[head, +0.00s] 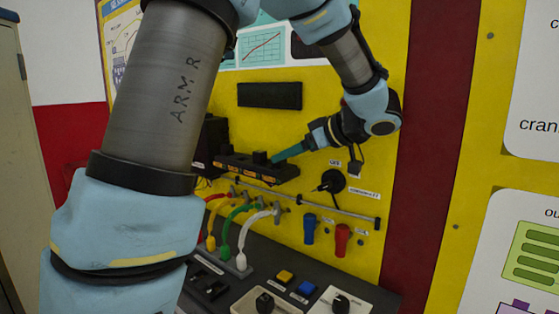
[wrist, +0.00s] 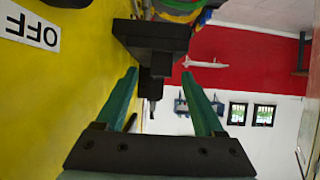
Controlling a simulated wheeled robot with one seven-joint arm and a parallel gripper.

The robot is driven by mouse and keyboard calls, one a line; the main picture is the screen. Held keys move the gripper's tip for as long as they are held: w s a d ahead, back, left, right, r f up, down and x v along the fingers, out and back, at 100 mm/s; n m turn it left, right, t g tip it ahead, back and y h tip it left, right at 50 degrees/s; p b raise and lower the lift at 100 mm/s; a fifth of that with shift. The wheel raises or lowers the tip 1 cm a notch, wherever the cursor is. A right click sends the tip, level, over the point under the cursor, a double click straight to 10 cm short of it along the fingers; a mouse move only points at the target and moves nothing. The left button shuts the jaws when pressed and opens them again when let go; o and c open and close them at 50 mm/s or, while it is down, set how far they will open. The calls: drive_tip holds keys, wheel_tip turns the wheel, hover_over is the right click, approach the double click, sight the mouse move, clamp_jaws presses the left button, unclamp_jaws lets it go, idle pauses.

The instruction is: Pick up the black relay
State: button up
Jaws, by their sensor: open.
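The black relay (head: 260,157) is a small dark block standing on a black socket rail (head: 232,164) that is fixed to the yellow panel. My gripper (head: 277,159) comes in from the right, its teal finger tips close to the relay's right side. In the wrist view, turned upside down, my gripper (wrist: 160,75) is open. The dark relay (wrist: 160,64) shows between and beyond the two finger tips, jutting from the rail (wrist: 150,36). I cannot tell how much gap is left, and no grip is seen.
A black box (head: 210,142) stands at the rail's left end. A black plug (head: 332,181) sits right of the rail. My upper arm hides the left side.

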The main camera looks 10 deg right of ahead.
drive_tip(key=x, duration=0.3)
drive_tip(key=shift+w+a+f+p, duration=0.15)
drive_tip(key=shift+a+p, duration=0.1)
drive_tip(key=shift+p, duration=0.15)
clamp_jaws()
